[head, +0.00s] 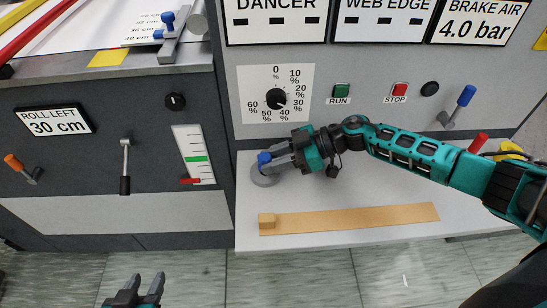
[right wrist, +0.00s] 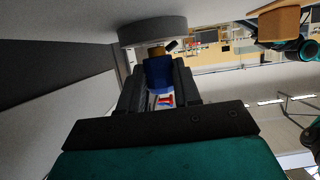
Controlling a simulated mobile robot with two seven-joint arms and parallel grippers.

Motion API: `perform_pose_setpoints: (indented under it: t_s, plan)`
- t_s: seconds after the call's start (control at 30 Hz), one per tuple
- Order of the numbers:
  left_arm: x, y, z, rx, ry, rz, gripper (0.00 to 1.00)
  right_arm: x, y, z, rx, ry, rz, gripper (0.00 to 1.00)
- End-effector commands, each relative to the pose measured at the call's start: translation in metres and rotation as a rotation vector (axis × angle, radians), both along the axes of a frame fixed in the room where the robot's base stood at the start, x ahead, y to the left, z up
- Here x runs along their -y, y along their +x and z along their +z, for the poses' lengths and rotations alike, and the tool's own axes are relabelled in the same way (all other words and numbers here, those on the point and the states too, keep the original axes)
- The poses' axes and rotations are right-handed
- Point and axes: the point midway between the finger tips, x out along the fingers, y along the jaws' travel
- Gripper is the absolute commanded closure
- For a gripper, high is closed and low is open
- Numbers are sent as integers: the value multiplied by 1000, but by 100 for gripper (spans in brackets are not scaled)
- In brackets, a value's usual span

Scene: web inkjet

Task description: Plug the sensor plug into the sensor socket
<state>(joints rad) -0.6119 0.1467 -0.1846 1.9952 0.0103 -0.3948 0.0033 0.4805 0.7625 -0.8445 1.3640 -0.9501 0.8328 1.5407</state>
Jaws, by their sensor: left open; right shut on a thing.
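My right gripper (head: 277,157) is shut on a blue plug (head: 264,160) above the white shelf. The right wrist view shows the blue plug (right wrist: 158,72) between the fingers, with a brass-coloured end towards a round grey disc (right wrist: 152,30). In the head view the grey disc (head: 264,180) lies on the shelf just under the plug. It looks like the socket, but its opening is hidden. I cannot tell whether the plug's end touches or enters it. My left gripper (head: 147,283) is open and empty, low in the picture, away from the plug.
A tan strip with a small block (head: 350,218) lies along the shelf's front. A dial (head: 276,99), green RUN button (head: 341,90) and red STOP button (head: 400,89) are on the panel behind. A yellow object (head: 510,149) sits far right. The shelf's middle is clear below my right arm.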

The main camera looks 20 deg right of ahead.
Motion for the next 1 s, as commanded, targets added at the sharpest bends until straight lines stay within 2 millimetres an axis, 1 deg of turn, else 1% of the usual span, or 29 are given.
perform_pose_setpoints:
  t_s: [0.27, 0.57, 1.0]
  plan:
    - [0, 0, 0, -2, 0, 0, 57, 0, 0, 1, 1, 1, 0, 97]
    - [0, -1, 6, -3, 1, 0, 57, 0, 0, 2, 0, 1, 0, 97]
    - [0, 0, 6, -3, 1, 0, 57, 0, 0, 1, 1, 1, 0, 97]
